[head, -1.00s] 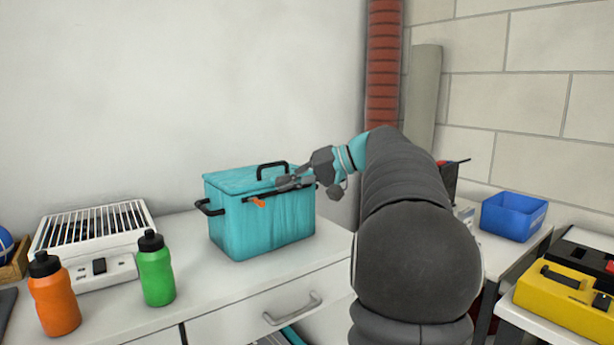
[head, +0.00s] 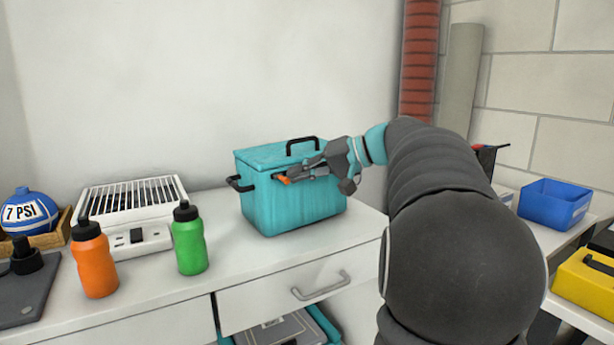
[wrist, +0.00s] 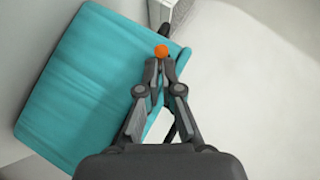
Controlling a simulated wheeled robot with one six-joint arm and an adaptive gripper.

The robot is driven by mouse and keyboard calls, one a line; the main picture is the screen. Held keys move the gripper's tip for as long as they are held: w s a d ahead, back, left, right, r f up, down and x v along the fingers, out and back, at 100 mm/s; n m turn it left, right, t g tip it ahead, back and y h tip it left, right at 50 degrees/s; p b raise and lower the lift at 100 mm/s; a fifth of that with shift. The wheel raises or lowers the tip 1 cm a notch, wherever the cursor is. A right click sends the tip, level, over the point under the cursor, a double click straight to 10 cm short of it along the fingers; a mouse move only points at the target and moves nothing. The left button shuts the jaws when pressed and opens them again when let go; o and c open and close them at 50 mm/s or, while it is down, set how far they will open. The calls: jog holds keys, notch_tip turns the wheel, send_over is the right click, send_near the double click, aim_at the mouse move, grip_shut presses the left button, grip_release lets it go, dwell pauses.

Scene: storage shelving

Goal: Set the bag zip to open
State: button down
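The teal bag (head: 290,205) stands upright on the white counter, with a black handle on its lid and one on its left end. Its lid looks closed. The orange zip pull (head: 285,180) is on the upper front, towards the left end. My gripper (head: 302,174) reaches in from the right along the front, with its tips at the pull. In the wrist view, the fingers (wrist: 161,68) are nearly together, with the orange pull (wrist: 161,51) at their tips; they look shut on it. Teal bag fabric (wrist: 85,85) fills the left there. The zip track is mostly hidden.
A green bottle (head: 189,243), an orange bottle (head: 95,265) and a white grill-topped appliance (head: 130,237) stand left of the bag. A drawer below is open (head: 280,330). A blue bin (head: 553,203) is at right. The counter before the bag is clear.

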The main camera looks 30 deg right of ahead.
jog(key=shift+a+f, duration=0.25)
jog(key=w+d+r+p+v, duration=0.1)
jog(key=w+p+v, duration=0.1)
jog(key=v, duration=1)
jog(key=shift+d+r+p, duration=0.15)
jog(key=shift+d+p, duration=0.4)
